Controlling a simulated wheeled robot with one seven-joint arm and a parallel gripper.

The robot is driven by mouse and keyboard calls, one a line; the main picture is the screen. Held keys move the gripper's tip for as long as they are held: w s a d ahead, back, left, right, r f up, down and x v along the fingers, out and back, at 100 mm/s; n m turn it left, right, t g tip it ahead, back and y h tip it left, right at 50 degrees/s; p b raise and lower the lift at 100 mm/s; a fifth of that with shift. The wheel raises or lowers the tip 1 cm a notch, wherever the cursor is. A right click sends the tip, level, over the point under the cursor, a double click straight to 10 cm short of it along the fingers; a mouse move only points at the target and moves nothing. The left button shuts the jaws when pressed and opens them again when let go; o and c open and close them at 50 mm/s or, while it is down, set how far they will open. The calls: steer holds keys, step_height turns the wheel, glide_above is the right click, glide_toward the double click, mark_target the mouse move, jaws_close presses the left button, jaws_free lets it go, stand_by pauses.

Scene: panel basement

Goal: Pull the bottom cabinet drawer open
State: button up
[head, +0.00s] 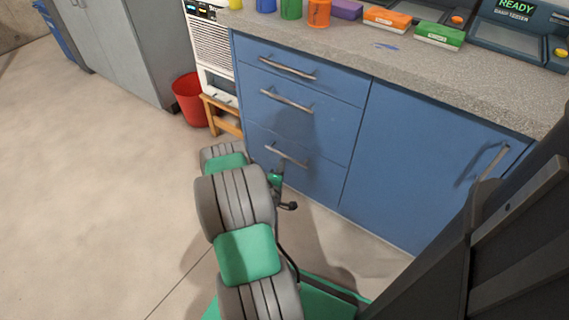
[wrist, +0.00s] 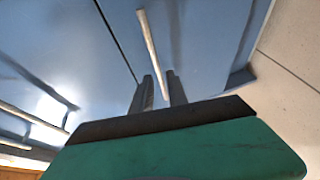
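The blue bottom drawer (head: 320,183) is the lowest of three at the left of the cabinet, and its front looks flush with the others. Its silver bar handle (head: 286,155) is partly close to my arm in the head view. In the wrist view, the handle (wrist: 149,40) runs down toward my gripper (wrist: 161,90), whose two dark fingers are apart. The handle's lower end appears between the fingertips, nearer the right one; I cannot tell whether they touch it. In the head view my arm hides most of the gripper.
The middle drawer's handle (head: 286,100) and top drawer's handle (head: 287,67) are above. A cabinet door (head: 425,160) is to the right. A red bin (head: 190,98) and wooden stool (head: 224,116) stand at the left. The floor (head: 90,190) at left is clear.

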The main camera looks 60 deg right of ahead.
mark_target(285, 156)
steer(key=b+x, duration=0.1)
steer(key=x, duration=0.6)
steer(key=shift+w+r, duration=0.1)
steer(key=shift+r, duration=0.05)
jaws_close()
stand_by(1.1)
